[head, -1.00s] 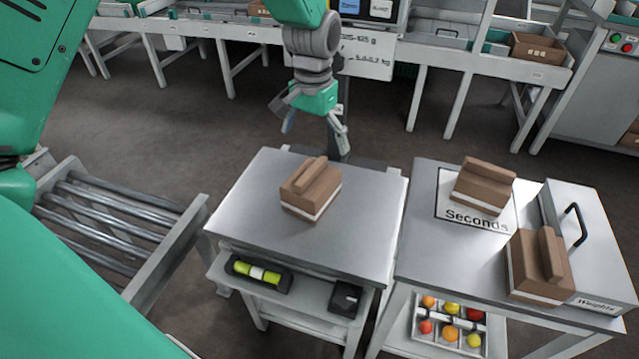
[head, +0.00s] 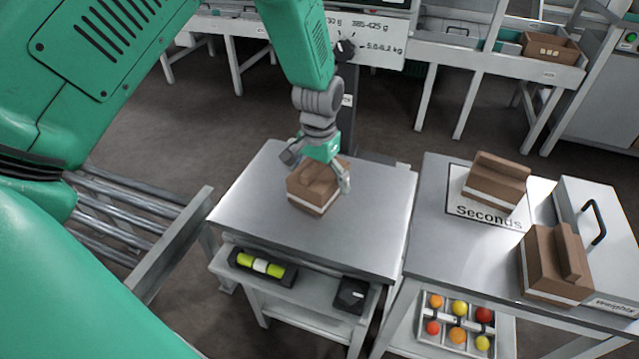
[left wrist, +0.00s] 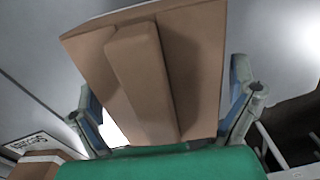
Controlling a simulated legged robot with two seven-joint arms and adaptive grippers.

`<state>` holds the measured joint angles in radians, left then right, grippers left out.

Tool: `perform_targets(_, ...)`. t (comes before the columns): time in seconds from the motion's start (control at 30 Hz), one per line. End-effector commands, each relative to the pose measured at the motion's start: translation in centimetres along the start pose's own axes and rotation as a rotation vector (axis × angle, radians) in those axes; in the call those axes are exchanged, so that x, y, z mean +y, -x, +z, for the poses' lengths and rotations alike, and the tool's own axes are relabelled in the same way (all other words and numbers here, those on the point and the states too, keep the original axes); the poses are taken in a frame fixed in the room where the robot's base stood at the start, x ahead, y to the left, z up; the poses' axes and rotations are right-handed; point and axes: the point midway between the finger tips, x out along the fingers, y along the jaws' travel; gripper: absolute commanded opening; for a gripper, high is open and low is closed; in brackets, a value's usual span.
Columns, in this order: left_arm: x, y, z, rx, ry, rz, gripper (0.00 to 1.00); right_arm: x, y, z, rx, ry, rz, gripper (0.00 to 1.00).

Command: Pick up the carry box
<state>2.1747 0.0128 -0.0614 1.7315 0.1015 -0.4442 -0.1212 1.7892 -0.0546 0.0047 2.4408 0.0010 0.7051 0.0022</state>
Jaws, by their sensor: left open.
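A brown carry box (head: 314,200) with a white band and a raised ridge on top sits on the left steel table (head: 370,215). My left gripper (head: 318,175) is open above it, its fingers on either side of the box's top. In the left wrist view the box (left wrist: 205,60) and its ridge fill the middle, with an open finger on each side of it; I cannot tell if they touch. Two like boxes stand on the right table: one on the "Seconds" sign (head: 495,180), one (head: 550,265) beside the weights case. My right gripper is not in view.
A grey weights case (head: 600,215) with a black handle stands on the right table (head: 440,230). Rollers (head: 110,220) lie at left. A lower shelf holds a yellow-green level (head: 262,265); a tray (head: 455,325) of coloured balls sits lower right. A scale column stands behind.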

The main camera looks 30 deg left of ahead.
Motion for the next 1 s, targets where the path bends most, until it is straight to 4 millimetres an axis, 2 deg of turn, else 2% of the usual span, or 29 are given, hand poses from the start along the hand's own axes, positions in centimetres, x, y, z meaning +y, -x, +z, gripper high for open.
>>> perform_targets(0.2, 0.0, -0.19, -0.03, 0.002, 0.0, 0.001, 1.0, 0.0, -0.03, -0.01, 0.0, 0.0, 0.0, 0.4)
perform_targets(0.23, 0.0, -0.19, -0.03, 0.002, 0.0, 0.001, 0.96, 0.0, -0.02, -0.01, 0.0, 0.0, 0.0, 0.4)
perform_targets(0.3, 0.0, -0.2, -0.04, 0.002, 0.0, 0.0, 0.72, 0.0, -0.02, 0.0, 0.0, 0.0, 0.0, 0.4)
perform_targets(0.37, 0.0, -0.2, -0.05, 0.002, 0.0, 0.0, 0.53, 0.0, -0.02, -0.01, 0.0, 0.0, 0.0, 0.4)
perform_targets(0.77, 0.0, -0.12, -0.1, 0.004, 0.0, 0.0, 0.51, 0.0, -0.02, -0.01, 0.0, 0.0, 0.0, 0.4)
perform_targets(0.8, 0.0, -0.12, -0.1, 0.004, 0.0, 0.0, 0.45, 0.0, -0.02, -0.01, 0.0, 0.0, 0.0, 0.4)
perform_targets(1.0, 0.0, 0.14, -0.11, 0.004, 0.0, 0.0, 0.45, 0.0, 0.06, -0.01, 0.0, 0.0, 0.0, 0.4)
